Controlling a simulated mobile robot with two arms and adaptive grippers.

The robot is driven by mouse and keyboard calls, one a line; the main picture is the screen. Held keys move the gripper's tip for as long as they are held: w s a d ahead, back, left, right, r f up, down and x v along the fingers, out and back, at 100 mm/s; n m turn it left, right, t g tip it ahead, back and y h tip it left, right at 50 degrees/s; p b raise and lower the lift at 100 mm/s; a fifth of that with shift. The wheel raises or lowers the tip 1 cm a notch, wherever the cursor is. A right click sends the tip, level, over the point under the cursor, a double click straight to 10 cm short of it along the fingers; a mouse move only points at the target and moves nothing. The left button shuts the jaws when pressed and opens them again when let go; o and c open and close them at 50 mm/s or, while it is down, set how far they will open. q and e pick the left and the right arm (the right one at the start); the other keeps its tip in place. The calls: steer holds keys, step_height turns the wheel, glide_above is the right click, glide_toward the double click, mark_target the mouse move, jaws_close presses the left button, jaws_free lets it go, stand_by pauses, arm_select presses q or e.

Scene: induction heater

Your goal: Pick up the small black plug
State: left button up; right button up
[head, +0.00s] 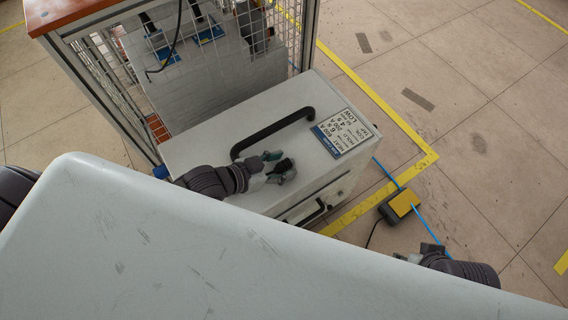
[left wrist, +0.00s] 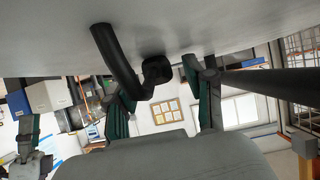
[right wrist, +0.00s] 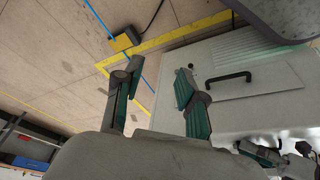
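The small black plug (head: 285,165) is on the pale grey top of the heater cabinet (head: 200,150). In the left wrist view the plug (left wrist: 157,69) shows as a round dark end, with a thick bent black piece beside it. My left gripper (head: 278,167) is low over the cabinet top; its fingers stand apart on either side of the plug. I cannot tell whether either finger touches it. My right gripper (right wrist: 155,95) is open and empty, away from the cabinet; it is small in the head view (head: 415,257).
A black handle (head: 272,133) arches over the cabinet top close to my left gripper. A wire mesh enclosure (head: 190,50) stands behind. A yellow-topped pedal (head: 399,206) with a cable is on the floor.

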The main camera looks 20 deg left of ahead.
arm_select(q)
jaws_close()
steer(key=shift+r, duration=0.1)
